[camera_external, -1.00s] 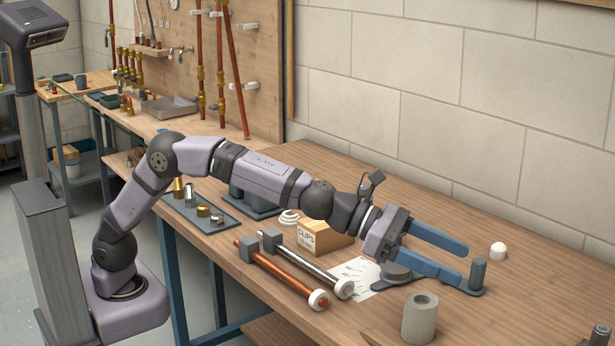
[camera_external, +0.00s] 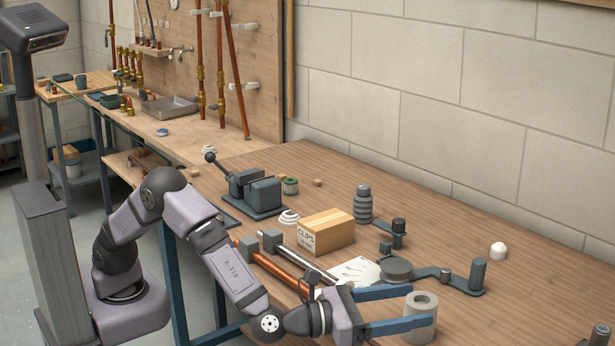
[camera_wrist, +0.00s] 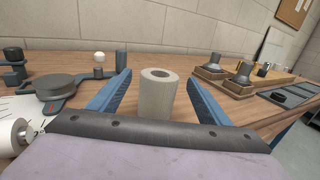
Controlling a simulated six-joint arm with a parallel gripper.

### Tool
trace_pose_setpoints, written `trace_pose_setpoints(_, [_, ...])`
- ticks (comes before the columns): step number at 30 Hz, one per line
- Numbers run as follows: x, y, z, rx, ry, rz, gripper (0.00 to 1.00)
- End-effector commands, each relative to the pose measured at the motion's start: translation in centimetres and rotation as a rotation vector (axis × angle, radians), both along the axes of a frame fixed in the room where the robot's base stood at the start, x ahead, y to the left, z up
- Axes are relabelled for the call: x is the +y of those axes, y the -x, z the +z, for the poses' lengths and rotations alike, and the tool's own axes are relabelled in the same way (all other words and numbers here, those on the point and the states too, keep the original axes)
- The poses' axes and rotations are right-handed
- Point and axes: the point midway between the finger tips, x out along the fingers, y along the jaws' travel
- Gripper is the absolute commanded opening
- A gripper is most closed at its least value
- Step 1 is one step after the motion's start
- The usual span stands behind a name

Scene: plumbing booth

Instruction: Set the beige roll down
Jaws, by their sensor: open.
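The beige roll (camera_external: 421,322) is a short grey-beige cylinder with a hole in its top. It stands upright on the bench near the front edge, and in the wrist view the roll (camera_wrist: 157,98) sits in the middle. My gripper (camera_external: 421,306) is open, with its blue fingers on either side of the roll. In the external view the near finger crosses in front of the roll and hides part of it. In the wrist view my gripper (camera_wrist: 158,78) shows gaps on both sides of the roll.
A grey bender-like tool (camera_external: 430,275) and a white dome (camera_external: 498,251) stand behind. A paper sheet (camera_external: 357,271), a CLIPS box (camera_external: 326,232) and a copper pipe (camera_external: 276,268) lie to the left. Bare wood lies to the right of the roll.

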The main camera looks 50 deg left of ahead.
Motion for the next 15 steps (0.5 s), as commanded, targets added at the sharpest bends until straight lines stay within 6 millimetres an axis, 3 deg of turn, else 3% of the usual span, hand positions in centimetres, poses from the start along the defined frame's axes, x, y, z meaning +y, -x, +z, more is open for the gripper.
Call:
trace_pose_setpoints(4, [0.0,0.0,-1.0,0.001,0.0,0.0,0.71])
trace_pose_setpoints(15, [-0.9,-1.9,-0.9,0.002,0.001,0.001,0.71])
